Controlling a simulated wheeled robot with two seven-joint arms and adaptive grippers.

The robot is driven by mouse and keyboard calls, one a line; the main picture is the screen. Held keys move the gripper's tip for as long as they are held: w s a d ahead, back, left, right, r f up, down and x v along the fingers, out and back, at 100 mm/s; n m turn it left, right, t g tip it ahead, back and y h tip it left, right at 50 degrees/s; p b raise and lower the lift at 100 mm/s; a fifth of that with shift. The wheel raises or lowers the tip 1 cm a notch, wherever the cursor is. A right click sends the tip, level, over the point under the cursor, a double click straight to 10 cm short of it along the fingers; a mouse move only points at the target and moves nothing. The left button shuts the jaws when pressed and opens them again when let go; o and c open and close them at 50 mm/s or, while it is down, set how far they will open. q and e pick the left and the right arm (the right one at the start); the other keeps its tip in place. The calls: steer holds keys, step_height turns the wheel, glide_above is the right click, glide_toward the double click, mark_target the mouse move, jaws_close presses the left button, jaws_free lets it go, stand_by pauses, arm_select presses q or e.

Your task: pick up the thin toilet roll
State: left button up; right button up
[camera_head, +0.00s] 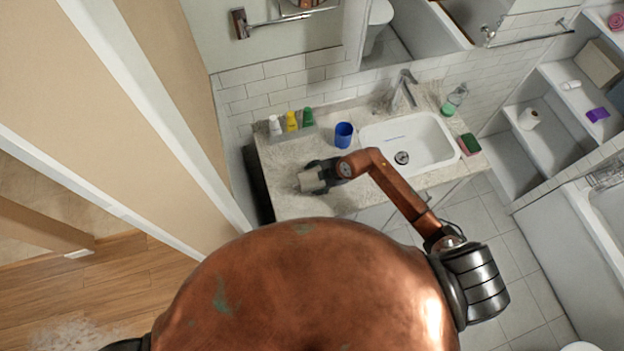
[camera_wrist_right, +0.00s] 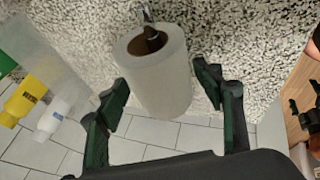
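A pale toilet roll (camera_head: 310,181) is at the left part of the sink counter. In the right wrist view the roll (camera_wrist_right: 158,82) shows its brown core at the upper end. My right gripper (camera_head: 318,174) is at the roll. In the wrist view its dark green fingers (camera_wrist_right: 163,85) are spread, one on each side of the roll, with narrow gaps; contact is not clear. Which roll is thinner is hard to tell. My left gripper is not in view.
A blue cup (camera_head: 344,135), small white, yellow and green bottles (camera_head: 291,121), the sink (camera_head: 425,140) and a soap bottle (camera_head: 454,99) are on the counter (camera_head: 290,205). A sponge (camera_head: 469,144) lies at its right. The counter's front left is clear.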

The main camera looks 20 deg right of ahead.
steer(key=c, duration=0.9)
steer(key=shift+c, duration=0.3)
steer(key=shift+r, duration=0.15)
